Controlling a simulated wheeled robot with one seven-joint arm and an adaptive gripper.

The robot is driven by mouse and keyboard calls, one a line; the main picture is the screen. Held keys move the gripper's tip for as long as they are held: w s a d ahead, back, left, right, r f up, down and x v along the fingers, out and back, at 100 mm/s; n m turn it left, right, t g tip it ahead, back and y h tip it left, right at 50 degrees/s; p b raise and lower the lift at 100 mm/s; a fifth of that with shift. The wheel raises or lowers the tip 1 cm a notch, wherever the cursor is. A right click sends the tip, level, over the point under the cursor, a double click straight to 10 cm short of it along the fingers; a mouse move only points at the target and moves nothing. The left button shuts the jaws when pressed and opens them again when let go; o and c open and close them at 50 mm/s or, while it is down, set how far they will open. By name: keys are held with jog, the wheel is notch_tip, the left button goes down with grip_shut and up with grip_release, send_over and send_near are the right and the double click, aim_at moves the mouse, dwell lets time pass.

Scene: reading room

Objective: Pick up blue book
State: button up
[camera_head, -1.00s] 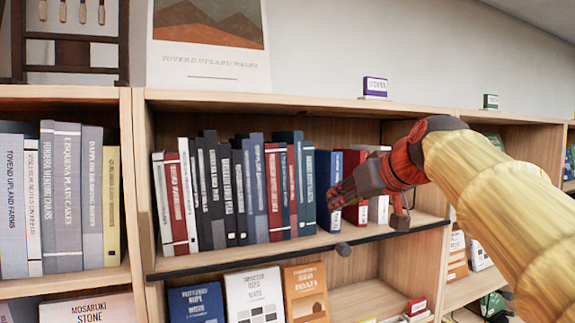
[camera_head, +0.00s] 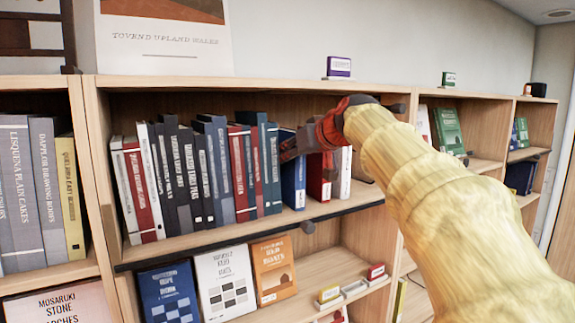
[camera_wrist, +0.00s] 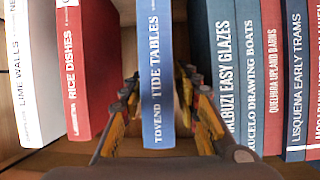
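The blue book (camera_head: 293,178), with "Tovend Tide Tables" on its spine, stands upright on the upper shelf, between the row of dark books and a red book. It also shows in the wrist view (camera_wrist: 157,70) in the middle, between my fingers. My gripper (camera_head: 293,148) is at the upper part of the book in the head view and hides some of it. In the wrist view my gripper (camera_wrist: 160,95) is open, one finger on each side of the spine. A gap shows at the right finger; the left finger is very close to the book.
A red book (camera_wrist: 85,65) and a white book (camera_wrist: 35,70) stand left of it in the wrist view. A teal book (camera_wrist: 222,70) is close to the right finger. The shelf (camera_head: 215,235) has a dark front rail. Face-out books (camera_head: 225,277) stand below.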

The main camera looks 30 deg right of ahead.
jog(key=x, duration=0.3)
jog(key=shift+w+d+f+p, duration=0.1)
jog(key=shift+w+f+p, duration=0.15)
jog(key=shift+p, duration=0.15)
jog(key=shift+c, duration=1)
grip_shut()
jog(key=shift+r, duration=0.1)
jog(key=shift+r, duration=0.1)
